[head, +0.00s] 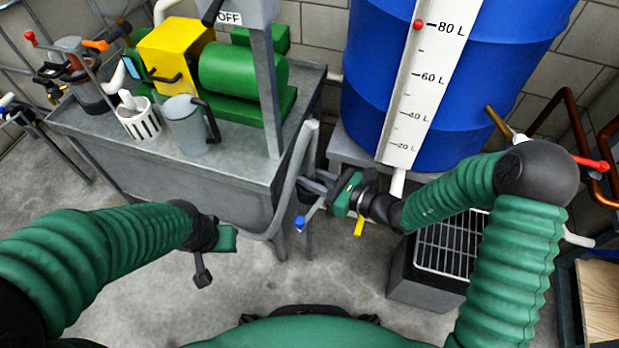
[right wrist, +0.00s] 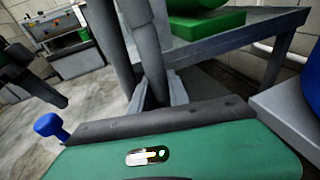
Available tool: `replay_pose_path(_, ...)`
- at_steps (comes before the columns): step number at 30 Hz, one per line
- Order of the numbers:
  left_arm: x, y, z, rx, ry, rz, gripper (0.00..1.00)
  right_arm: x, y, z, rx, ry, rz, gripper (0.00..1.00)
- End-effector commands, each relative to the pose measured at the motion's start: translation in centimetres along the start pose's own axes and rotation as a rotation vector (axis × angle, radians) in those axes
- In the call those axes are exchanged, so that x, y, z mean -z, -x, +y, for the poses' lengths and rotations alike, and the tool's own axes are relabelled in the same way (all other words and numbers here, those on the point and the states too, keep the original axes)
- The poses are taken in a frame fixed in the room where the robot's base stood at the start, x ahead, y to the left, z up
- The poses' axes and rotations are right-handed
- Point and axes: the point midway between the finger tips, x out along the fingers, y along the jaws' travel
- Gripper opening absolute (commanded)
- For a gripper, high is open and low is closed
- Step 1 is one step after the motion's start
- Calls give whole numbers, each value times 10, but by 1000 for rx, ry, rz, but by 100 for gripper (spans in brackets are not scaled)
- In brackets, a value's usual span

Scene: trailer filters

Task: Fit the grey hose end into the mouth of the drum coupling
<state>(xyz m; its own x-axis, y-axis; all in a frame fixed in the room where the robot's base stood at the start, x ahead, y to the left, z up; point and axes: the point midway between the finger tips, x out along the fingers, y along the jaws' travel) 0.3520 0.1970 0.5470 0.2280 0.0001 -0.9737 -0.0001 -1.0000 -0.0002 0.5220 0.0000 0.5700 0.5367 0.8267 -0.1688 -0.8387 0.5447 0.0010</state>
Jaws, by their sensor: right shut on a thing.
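A grey hose (head: 297,165) hangs beside the workbench and curves down to the lower left in the head view. My right gripper (head: 314,185) reaches left and is shut on the grey hose; in the right wrist view the hose (right wrist: 150,62) rises between its two fingers (right wrist: 155,98). Its free end cannot be made out. The drum coupling is not clearly visible; a white pipe (head: 398,182) comes down from the drum, partly behind my right wrist, and a yellow lever (head: 359,227) shows below the wrist. My left gripper (head: 203,272) hangs over bare floor, with its finger gap unclear.
The blue drum (head: 465,75) stands at the back right above a grated box (head: 420,287). The grey workbench (head: 240,180) carries a green and yellow pump (head: 240,75) and a grey jug (head: 186,125). A blue knob (head: 300,223) hangs below my right gripper. Front-left floor is clear.

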Motion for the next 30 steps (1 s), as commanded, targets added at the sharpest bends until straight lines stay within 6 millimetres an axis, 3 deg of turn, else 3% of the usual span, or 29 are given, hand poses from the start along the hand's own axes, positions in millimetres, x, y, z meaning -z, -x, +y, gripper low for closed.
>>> replay_pose_path(2, 0, -1, 0, 0, 0, 0, 0, 2, 0, 0, 0, 0, -1, 0)
replay_pose_path(3, 0, -1, 0, 0, 0, 0, 0, 1, 0, 0, 0, 0, 0, 27)
replay_pose_path(7, 0, 0, 0, 0, 0, 0, 0, 1, 0, 0, 0, 0, 0, 44)
replay_pose_path(16, 0, 1, 0, 0, 0, 0, 0, -1, 0, 0, -1, 1, 0, 44)
replay_pose_path(19, 1, 6, 0, 0, 0, 0, 0, -2, 10, -1, 2, -1, 1, 44)
replay_pose_path(30, 10, 40, 0, 0, 0, 0, 0, -4, 99, -1, 4, -3, 2, 44)
